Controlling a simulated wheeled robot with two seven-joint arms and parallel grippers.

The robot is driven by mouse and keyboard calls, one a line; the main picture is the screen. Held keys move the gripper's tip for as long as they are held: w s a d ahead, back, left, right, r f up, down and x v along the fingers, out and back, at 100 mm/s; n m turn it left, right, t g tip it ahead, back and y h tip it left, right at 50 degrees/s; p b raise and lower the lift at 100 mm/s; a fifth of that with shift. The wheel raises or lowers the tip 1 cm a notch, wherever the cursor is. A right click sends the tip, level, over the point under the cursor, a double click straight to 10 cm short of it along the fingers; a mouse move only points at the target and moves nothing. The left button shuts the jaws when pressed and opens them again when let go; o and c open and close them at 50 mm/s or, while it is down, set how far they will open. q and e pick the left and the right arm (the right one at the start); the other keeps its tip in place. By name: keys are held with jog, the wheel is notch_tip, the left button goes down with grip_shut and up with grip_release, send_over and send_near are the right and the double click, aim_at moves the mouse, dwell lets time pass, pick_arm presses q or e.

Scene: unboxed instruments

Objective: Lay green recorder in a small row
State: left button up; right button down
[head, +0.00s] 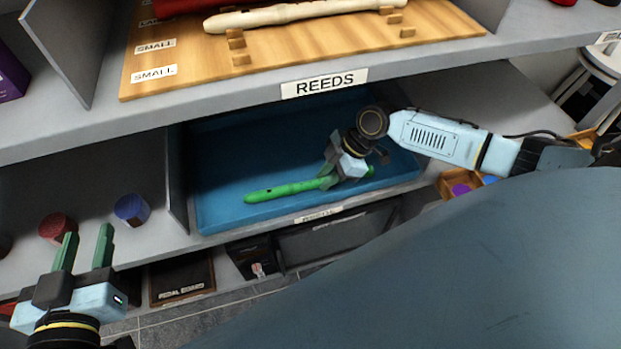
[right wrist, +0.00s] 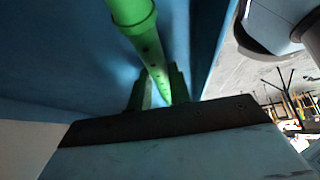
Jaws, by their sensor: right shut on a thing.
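The green recorder (head: 285,191) lies across the blue tray in the head view, its left end near the tray's front wall. My right gripper (head: 329,176) is shut on the recorder near its right end. The right wrist view also shows the recorder (right wrist: 150,55) running between the fingers (right wrist: 160,88). I cannot tell whether it touches the tray floor. The small rows are marked by SMALL labels (head: 154,73) on the wooden board (head: 300,48) on the shelf above. My left gripper (head: 84,246) is open and empty at the lower left.
The blue tray (head: 230,150) sits under the shelf edge labelled REEDS (head: 324,83). A cream recorder (head: 300,14) lies on pegs on the board. A red cylinder (head: 57,228) and a blue one (head: 132,209) stand left of the tray, beyond a divider.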

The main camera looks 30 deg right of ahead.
jog(key=shift+r+p, duration=0.75)
dwell(0.6)
jog(key=shift+r+p, duration=2.1)
jog(key=shift+r, duration=0.05)
